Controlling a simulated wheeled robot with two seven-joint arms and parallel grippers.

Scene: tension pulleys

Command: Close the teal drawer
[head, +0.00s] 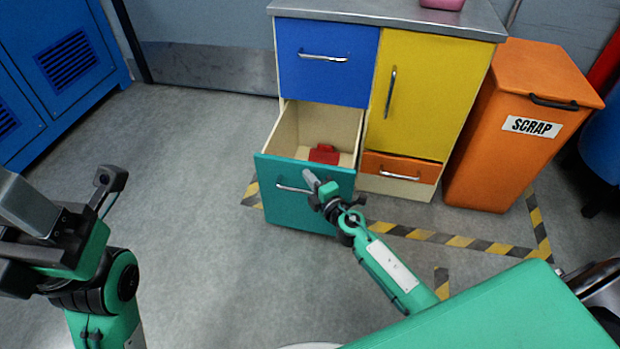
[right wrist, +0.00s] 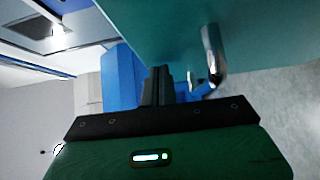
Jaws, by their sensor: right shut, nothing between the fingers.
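The teal drawer (head: 283,207) stands pulled out at the lower left of the cabinet. Its inside shows, with a red object (head: 324,154) lying in it. A metal bar handle (head: 294,188) is on its front. My right gripper (head: 312,180) is shut and empty at the drawer front, close to the right end of the handle. In the right wrist view the shut fingers (right wrist: 158,84) are beside the teal front (right wrist: 240,30) and the handle (right wrist: 212,58); I cannot tell whether they touch. My left arm is at the left of the head view, and its fingertips cannot be made out.
The cabinet has a blue drawer (head: 325,62), a yellow door (head: 425,95) and an orange drawer (head: 402,168), all shut. An orange scrap bin (head: 505,165) stands to its right. Striped tape (head: 420,235) marks the floor. The floor left of the teal drawer is clear.

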